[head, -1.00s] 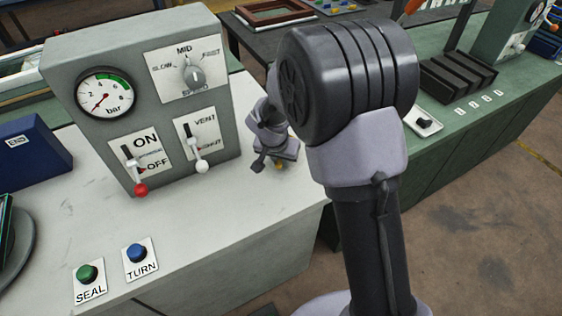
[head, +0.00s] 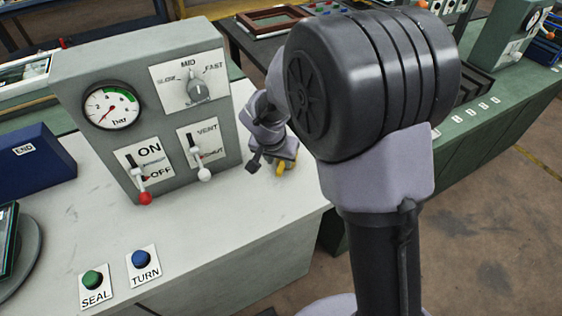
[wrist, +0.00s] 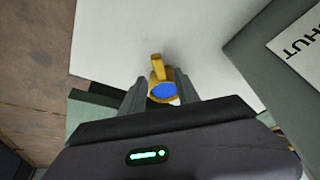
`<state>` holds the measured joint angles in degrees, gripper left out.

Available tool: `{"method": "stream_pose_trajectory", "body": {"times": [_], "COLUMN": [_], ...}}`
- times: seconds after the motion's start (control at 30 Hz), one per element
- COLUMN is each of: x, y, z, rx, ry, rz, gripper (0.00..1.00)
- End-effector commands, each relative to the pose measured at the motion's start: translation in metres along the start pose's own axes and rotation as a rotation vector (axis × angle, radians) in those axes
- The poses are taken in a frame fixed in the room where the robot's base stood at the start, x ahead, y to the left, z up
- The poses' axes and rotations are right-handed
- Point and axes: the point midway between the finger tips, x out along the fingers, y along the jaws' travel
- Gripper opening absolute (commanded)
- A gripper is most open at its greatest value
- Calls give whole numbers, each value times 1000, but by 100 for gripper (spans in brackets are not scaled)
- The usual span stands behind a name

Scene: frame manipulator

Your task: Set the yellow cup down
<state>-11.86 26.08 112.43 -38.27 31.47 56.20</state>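The yellow cup (wrist: 156,71) shows in the wrist view with a blue inside and its handle pointing away from my gripper. My gripper (wrist: 163,92) has one finger on each side of the cup, close against it, and looks shut on it. In the head view a small part of the yellow cup (head: 281,169) shows under my gripper (head: 279,158), right of the grey panel. The cup is over the white bench top (head: 225,230), near its right edge. I cannot tell whether its base touches the bench. My arm hides part of this area.
The grey control panel (head: 130,90) with gauge, dial and levers stands just left of my gripper. SEAL (head: 94,283) and TURN (head: 142,262) buttons are at the front. A blue box (head: 30,165) is at the left. The bench between panel and front edge is mostly clear.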

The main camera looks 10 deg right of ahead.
Motion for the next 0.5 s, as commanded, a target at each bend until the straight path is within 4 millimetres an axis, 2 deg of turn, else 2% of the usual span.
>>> {"method": "stream_pose_trajectory", "body": {"times": [0.03,0.1,0.27,0.33,0.37,0.43,0.5], "x": [-18,-33,-54,-69,-81,-121,-166], "y": [0,0,0,8,14,38,68], "z": [-2,-2,-1,-1,0,6,24], "rx": [-1,-1,-1,6,13,28,41], "ry": [2,1,1,1,2,0,-7], "rz": [-2,-1,-1,-7,-15,-43,-89], "gripper": [38,38,38,38,38,38,38]}}
